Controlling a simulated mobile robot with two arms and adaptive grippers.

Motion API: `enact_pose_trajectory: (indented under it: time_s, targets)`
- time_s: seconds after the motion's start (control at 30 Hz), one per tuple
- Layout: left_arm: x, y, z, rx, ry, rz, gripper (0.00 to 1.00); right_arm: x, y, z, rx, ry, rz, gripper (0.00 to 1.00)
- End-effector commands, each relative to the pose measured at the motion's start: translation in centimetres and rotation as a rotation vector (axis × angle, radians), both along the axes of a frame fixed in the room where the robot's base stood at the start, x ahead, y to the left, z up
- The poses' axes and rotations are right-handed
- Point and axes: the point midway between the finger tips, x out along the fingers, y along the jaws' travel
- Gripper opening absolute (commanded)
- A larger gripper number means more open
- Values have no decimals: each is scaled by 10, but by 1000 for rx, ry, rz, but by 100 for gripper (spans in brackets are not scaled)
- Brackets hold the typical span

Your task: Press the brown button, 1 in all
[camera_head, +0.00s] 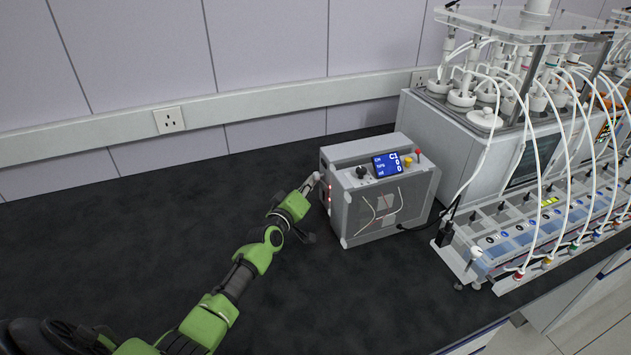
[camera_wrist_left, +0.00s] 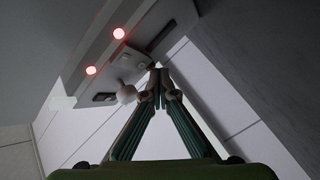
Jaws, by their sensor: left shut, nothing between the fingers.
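A grey control box (camera_head: 372,187) stands on the dark bench, with a small blue display (camera_head: 386,164) on top. Its left side also fills the upper left of the left wrist view (camera_wrist_left: 95,55), with two glowing red lights (camera_wrist_left: 118,34), a pale round knob (camera_wrist_left: 126,95) and dark slots. I cannot make out a clearly brown button; a yellow-orange button (camera_head: 407,161) sits on the box top. My left gripper (camera_head: 315,179) is shut and empty, its tips at the box's upper left side. They also show in the left wrist view (camera_wrist_left: 157,80); contact cannot be told. My right gripper is not in view.
A black knob (camera_head: 361,171) and a red-tipped lever (camera_head: 418,153) are on the box top. To the right stands reactor equipment (camera_head: 500,110) with many white tubes. A wall socket (camera_head: 169,120) is behind. The bench (camera_head: 130,240) at left is clear.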

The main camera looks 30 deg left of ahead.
Motion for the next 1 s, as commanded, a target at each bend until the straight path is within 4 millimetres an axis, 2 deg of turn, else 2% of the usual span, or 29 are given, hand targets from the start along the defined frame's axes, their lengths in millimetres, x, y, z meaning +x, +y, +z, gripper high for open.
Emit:
enact_pose_trajectory:
  time_s: [0.53,1.0]
  targets:
    - [1,-2,0,0,1,-2,0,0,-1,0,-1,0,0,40]
    - [-17,13,-1,0,1,-1,0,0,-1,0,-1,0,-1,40]
